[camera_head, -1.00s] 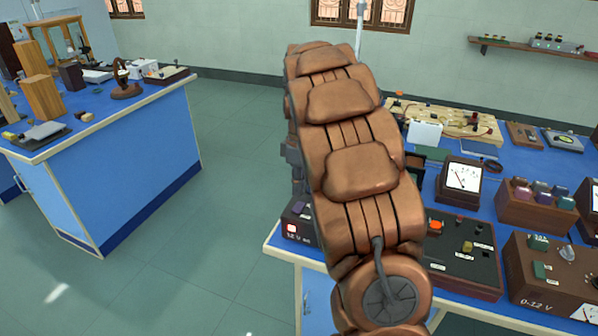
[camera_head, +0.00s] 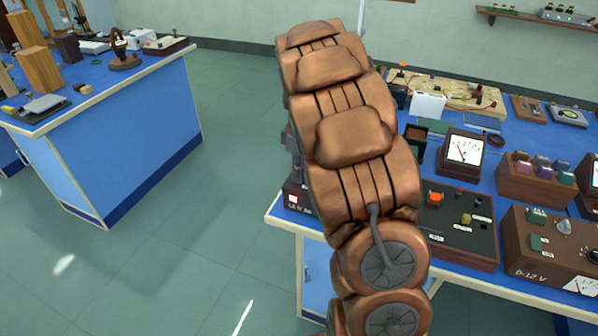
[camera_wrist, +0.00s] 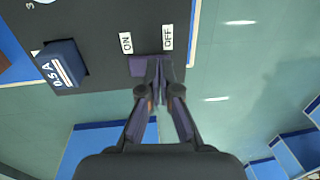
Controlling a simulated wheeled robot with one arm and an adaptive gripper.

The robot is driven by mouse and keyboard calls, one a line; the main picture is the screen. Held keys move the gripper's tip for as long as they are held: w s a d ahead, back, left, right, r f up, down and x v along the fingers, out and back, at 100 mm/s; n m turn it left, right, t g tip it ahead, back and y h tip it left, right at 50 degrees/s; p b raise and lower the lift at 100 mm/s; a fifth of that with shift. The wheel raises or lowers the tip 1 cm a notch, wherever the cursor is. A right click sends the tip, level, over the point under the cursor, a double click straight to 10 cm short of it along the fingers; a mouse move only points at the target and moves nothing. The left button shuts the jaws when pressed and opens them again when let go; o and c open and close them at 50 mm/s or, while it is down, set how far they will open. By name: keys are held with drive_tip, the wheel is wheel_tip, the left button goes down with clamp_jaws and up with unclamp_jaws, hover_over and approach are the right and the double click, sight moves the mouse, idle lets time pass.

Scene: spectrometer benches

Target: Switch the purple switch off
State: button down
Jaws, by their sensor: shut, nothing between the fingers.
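The purple switch (camera_wrist: 138,66) shows in the wrist view as a small purple patch on a dark box (camera_wrist: 95,30), below the white ON label (camera_wrist: 126,43). The white OFF label (camera_wrist: 168,38) is to its right. My gripper (camera_wrist: 159,64) is shut and empty. Its fingertips are at the switch's right side, just below the OFF label, and cover part of it. I cannot tell whether they touch it. Part of the box shows there at the bench's left end (camera_head: 293,197).
A blue block marked 0.5A (camera_wrist: 65,64) stands on the box left of the switch. Close to my arm are a black panel with knobs (camera_head: 455,250) and a meter (camera_head: 465,151). The floor (camera_head: 200,250) left of the bench is clear.

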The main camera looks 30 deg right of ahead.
drive_tip(key=shift+a+f+b, duration=0.1)
drive_tip(key=shift+f+b, duration=0.3)
drive_tip(key=shift+b, duration=0.05)
drive_tip(key=shift+s+r, duration=0.1)
drive_tip(key=shift+r, duration=0.15)
drive_tip(key=shift+p, duration=0.3)
drive_tip(key=shift+w+d, duration=0.5)
drive_tip(key=shift+d, duration=0.25)
drive_tip(key=shift+r, duration=0.1)
wheel_tip(320, 180, up, 14)
drive_tip(key=w+d+b, duration=0.1)
drive_tip(key=shift+d, duration=0.25)
